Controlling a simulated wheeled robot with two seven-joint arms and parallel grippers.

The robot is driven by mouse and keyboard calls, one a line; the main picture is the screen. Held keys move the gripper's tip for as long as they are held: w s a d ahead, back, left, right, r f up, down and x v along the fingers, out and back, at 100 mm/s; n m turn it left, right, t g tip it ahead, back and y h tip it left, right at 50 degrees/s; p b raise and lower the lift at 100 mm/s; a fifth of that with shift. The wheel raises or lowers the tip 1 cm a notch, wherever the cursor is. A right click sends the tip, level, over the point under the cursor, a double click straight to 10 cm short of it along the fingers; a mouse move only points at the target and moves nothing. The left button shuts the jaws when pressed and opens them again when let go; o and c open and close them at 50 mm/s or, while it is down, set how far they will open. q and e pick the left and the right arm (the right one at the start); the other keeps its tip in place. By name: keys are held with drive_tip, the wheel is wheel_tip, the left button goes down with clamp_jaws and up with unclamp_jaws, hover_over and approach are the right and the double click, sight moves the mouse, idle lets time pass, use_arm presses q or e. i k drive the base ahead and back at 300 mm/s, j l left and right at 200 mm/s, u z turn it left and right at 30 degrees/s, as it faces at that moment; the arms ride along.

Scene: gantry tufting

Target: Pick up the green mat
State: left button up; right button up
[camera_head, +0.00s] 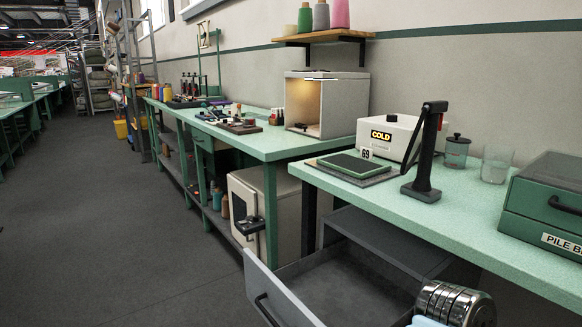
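The green mat (354,164) lies flat on a grey slab (384,178) at the near left corner of the right-hand bench. It is a dark green rectangle with a pale rim, and a small tag marked 69 (366,153) stands at its back edge. No gripper fingers of mine show in this view, so neither gripper is seen near the mat.
A black upright press-like stand (425,150) is right of the mat, close to it. A white COLD box (392,136) is behind. Two jars and a green PILE box (546,205) stand further right. An open grey drawer (335,284) juts out below the bench.

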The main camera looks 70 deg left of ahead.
sight(363, 166)
drive_tip(key=j+u, duration=0.15)
drive_tip(key=u, duration=1.8)
drive_tip(key=i+j, duration=0.1)
drive_tip(key=j, duration=0.7)
drive_tip(key=i+j, duration=0.1)
drive_tip(key=j, duration=1.5)
drive_tip(key=i, duration=0.05)
